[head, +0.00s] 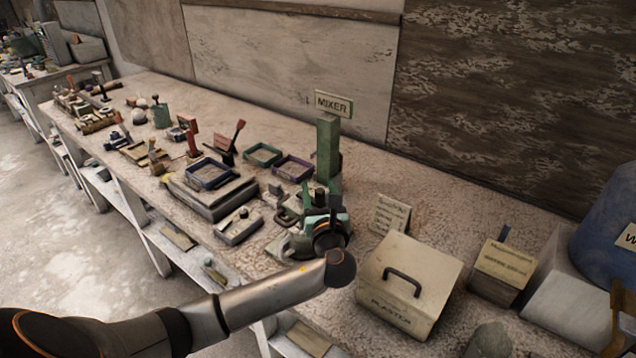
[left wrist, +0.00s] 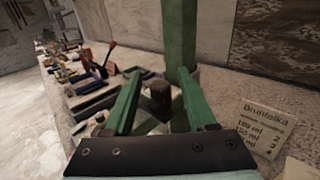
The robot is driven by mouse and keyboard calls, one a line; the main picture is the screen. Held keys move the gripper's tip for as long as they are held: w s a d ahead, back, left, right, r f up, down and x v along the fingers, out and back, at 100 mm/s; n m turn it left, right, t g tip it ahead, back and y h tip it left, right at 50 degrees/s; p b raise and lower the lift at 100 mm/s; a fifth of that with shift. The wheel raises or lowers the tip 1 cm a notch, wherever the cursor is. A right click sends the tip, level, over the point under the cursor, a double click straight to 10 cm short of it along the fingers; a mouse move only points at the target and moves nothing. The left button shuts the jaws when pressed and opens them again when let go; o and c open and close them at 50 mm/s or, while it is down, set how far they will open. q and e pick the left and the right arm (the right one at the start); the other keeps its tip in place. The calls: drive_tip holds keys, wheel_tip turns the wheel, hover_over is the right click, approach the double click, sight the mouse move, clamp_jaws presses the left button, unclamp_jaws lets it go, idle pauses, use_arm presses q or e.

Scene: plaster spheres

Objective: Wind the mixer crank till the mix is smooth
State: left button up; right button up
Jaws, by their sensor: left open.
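The mixer stands on the long bench, with a green post (head: 328,150) and a MIXER sign (head: 333,103) on top. The post also shows in the left wrist view (left wrist: 179,40). My left gripper (head: 321,192) is at the foot of the post. In the left wrist view its two green fingers (left wrist: 160,78) are spread. A dark upright knob (left wrist: 158,97), seemingly the crank handle, stands between them with gaps on both sides. The rest of the crank and the mix are hidden behind my gripper and wrist. My right gripper is not in view.
A cream plaster box (head: 425,270) with a dark handle stands right of my wrist. A small lettered card (head: 389,214) is behind it. Blue-rimmed trays (head: 209,173) and several tools crowd the bench to the left. A blue tub (head: 610,215) is at the far right.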

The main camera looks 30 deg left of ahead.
use_arm(q)
drive_tip(key=shift+x, duration=1)
clamp_jaws()
